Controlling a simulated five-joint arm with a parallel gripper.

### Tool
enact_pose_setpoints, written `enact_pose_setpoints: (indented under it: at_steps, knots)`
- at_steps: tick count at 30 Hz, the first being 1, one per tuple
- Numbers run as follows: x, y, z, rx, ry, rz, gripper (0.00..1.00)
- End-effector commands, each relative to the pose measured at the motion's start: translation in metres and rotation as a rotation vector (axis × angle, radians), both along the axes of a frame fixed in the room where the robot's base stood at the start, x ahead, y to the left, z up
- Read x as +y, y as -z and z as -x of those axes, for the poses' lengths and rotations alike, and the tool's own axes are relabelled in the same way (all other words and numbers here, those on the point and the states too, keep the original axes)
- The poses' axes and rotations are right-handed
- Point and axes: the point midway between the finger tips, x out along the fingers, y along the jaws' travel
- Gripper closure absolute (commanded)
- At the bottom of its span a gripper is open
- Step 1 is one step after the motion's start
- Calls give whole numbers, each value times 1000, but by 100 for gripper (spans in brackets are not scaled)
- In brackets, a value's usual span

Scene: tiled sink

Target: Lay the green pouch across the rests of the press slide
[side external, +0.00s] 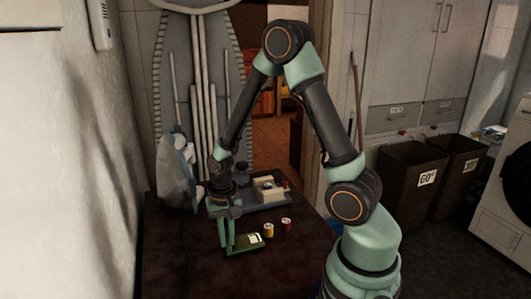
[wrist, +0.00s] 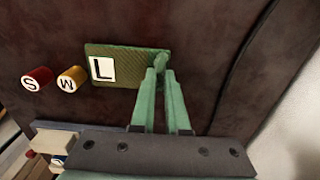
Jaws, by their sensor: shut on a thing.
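The green pouch (side external: 247,242) is a flat rectangle with a white label, marked "L" in the wrist view (wrist: 132,69). My gripper (side external: 229,249) points down at the pouch's left end in the side view. In the wrist view my gripper (wrist: 161,73) has its fingers close together on the knotted end of the pouch. The pouch is level at or just above the dark table top; I cannot tell if it touches. The press slide (side external: 276,203), a grey-blue base with a cream block, stands behind, partly hidden by my arm. Its rests are not clear.
A covered grey-white item (side external: 176,175) is at the table's back left. The dark table (side external: 180,255) is clear at front left.

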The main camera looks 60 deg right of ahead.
Motion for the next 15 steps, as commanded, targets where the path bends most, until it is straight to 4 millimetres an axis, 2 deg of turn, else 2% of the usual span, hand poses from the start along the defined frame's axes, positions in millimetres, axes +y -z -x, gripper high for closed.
enact_pose_setpoints:
  at_steps: [3,14,15]
  knots:
    - [0,7,0,0,0,0,100]
    - [0,10,0,0,0,0,100]
    - [0,10,0,-1,0,0,76]
